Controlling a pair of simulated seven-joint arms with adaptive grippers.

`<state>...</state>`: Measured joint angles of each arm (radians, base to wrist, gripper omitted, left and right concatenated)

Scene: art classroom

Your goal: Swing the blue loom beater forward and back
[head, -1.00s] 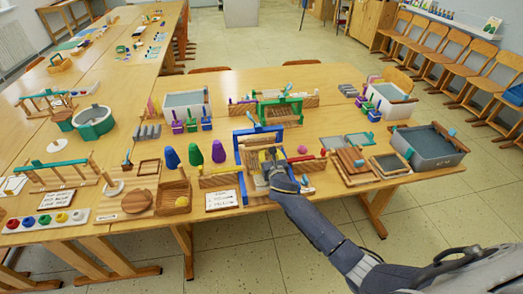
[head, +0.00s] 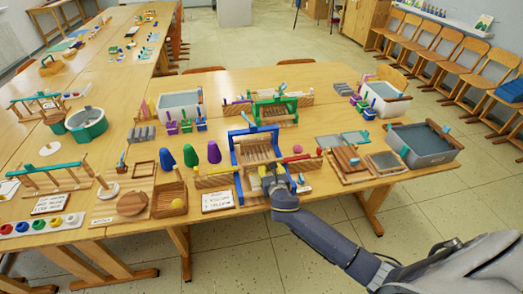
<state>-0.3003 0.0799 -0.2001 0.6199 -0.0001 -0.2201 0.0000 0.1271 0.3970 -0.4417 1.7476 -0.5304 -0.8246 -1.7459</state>
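The blue loom (head: 236,160) stands near the front edge of the table, with a blue upright frame around a wooden slatted bed. Its blue top bar (head: 253,131), which looks like the beater, crosses above the slats and has a small blue peg on top. My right gripper (head: 272,176) reaches in from the lower right and is at the loom's front, below the top bar. Its fingers are dark and small against the loom, so I cannot tell whether they are open or touch anything. My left gripper is not in view.
A green loom (head: 275,100) stands behind. Blue, green and purple cones (head: 190,155) and a wooden box (head: 166,196) are left of the blue loom. Wooden frames (head: 347,160) and a grey tub (head: 425,158) are to its right. A label card (head: 217,201) lies at front left.

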